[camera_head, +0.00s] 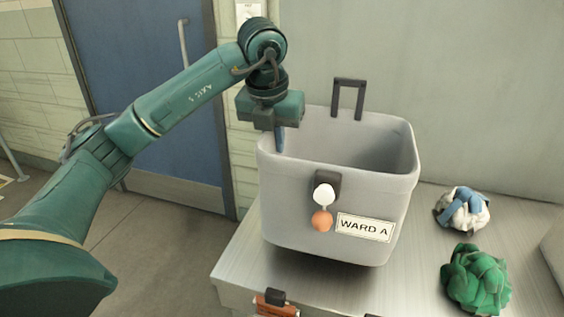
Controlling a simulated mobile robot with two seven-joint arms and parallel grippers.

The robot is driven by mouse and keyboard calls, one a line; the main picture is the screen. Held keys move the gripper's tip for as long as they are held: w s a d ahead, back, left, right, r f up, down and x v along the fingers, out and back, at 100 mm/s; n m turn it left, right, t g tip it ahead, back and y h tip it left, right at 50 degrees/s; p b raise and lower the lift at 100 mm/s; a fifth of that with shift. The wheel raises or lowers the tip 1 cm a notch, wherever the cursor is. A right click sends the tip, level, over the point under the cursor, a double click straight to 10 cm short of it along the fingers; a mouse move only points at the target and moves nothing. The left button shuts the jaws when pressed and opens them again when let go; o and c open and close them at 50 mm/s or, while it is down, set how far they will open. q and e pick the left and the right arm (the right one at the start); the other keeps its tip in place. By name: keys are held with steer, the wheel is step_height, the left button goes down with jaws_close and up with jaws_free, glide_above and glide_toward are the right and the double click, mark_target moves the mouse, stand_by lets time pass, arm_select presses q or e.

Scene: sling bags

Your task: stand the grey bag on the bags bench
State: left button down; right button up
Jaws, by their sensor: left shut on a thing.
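The grey bag (290,205) is a stiff, open-topped bin with a "WARD A" label, a dark handle standing up at its far side and a dark clip with white and orange tags on its front. It is upright and looks empty where the inside shows. My left gripper (279,142) is shut on the bag's left rim from above. The bag is over the metal bags bench (236,277), with a dark shadow under its base; I cannot tell whether the base touches the bench. My right gripper is not in view.
A blue-and-white bundle (464,212) and a green bundle (476,280) lie on the bench at the right. An orange-brown item (276,304) with a black top is cut off at the bottom edge. A wall stands behind; a blue door (140,90) is at the left.

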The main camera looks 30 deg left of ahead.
arm_select(q)
steer(key=shift+f, duration=2.3)
steer(key=shift+f, duration=0.2)
steer(key=c, duration=1.6)
jaws_free()
steer(key=shift+o, duration=0.2)
steer(key=shift+r, duration=0.1)
